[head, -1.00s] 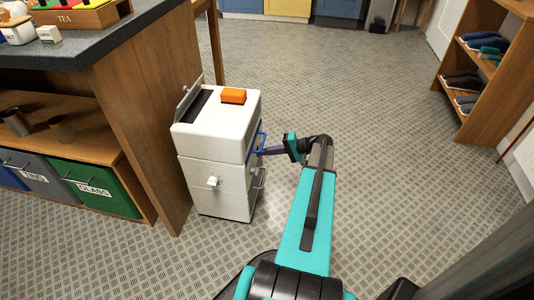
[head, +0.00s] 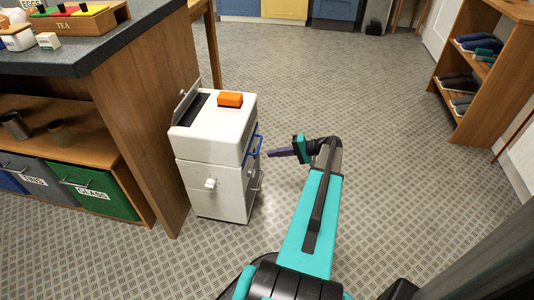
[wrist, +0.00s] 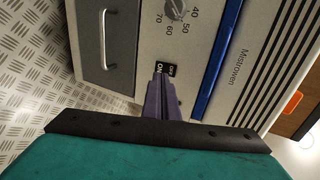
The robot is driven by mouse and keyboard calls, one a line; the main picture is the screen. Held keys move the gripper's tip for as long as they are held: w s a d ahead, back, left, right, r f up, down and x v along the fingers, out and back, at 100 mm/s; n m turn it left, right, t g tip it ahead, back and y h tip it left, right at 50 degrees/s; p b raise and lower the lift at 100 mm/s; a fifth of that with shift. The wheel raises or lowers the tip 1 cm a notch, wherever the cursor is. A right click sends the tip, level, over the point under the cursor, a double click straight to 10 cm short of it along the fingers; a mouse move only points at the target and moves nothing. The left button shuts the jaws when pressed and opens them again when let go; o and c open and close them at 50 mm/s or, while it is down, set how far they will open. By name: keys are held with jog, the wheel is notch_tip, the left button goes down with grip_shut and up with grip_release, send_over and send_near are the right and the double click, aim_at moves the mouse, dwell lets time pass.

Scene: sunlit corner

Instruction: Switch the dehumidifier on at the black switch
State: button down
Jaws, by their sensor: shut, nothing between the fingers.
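The dehumidifier (head: 215,155) is a white box beside the wooden counter end. Its front faces right and fills much of the wrist view (wrist: 215,75). There the black switch (wrist: 170,70) carries the words ON and OFF, beside a round dial (wrist: 176,8) with numbers. My gripper (head: 270,153) has purple fingers, shut and empty, pointing at the dehumidifier's front with a small gap in the head view. In the wrist view the fingertips (wrist: 161,78) overlap the switch's lower edge near the ON word. Which way the switch is tipped I cannot tell.
A blue bar handle (wrist: 217,60) and a grey handle (wrist: 105,40) stick out on either side of the switch. An orange block (head: 230,99) lies on top. The counter (head: 140,130) is close on the left. Open floor (head: 390,150) lies to the right.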

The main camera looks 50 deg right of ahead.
jog(key=p+v, duration=0.2)
jog(key=v, duration=0.6)
jog(key=shift+s+d+r, duration=0.15)
jog(key=shift+s+r, duration=0.05)
jog(key=shift+r, duration=0.1)
jog(key=shift+w+r+g+h+b, duration=0.2)
jog(key=shift+r+g+h+b, duration=0.15)
jog(key=shift+g, duration=0.25)
jog(key=shift+w+r+g+h+b, duration=0.25)
jog(key=shift+r+g+h, duration=0.15)
jog(key=shift+g, duration=0.2)
jog(key=a+r+b+x, duration=0.1)
jog(key=b+x, duration=0.4)
jog(key=x, duration=0.8)
jog(key=shift+w+r, duration=0.15)
jog(key=shift+w, duration=0.45)
